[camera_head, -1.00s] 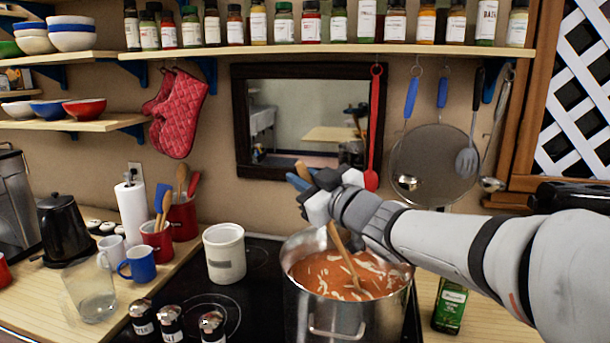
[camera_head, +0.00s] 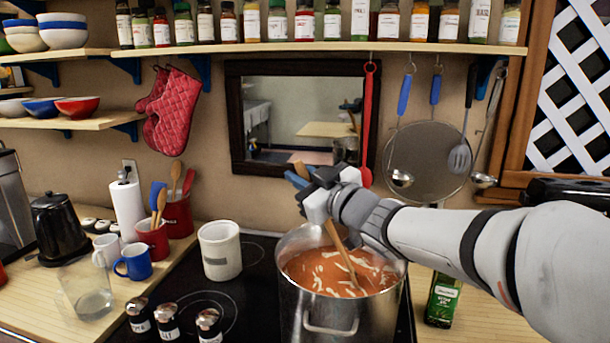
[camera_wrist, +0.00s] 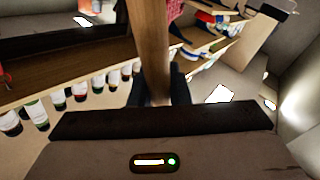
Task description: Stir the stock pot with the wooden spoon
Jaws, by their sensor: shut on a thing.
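The stock pot (camera_head: 330,312) is a steel pot on the black stovetop. It holds orange-red soup (camera_head: 322,272) with pale strips in it. My gripper (camera_head: 303,183) is above the pot and shut on the wooden spoon (camera_head: 345,257). The spoon leans, with its top end above the gripper and its lower end in the soup. The spoon's head is hidden under the soup. In the wrist view the spoon's handle (camera_wrist: 150,50) stands between the dark fingers.
A white crock (camera_head: 220,252) stands on the stove left of the pot, with several shakers (camera_head: 167,322) in front. A green-labelled bottle (camera_head: 444,300) stands close to the pot's right. A red ladle (camera_head: 368,120) and other utensils hang behind. Mugs (camera_head: 135,262) are at left.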

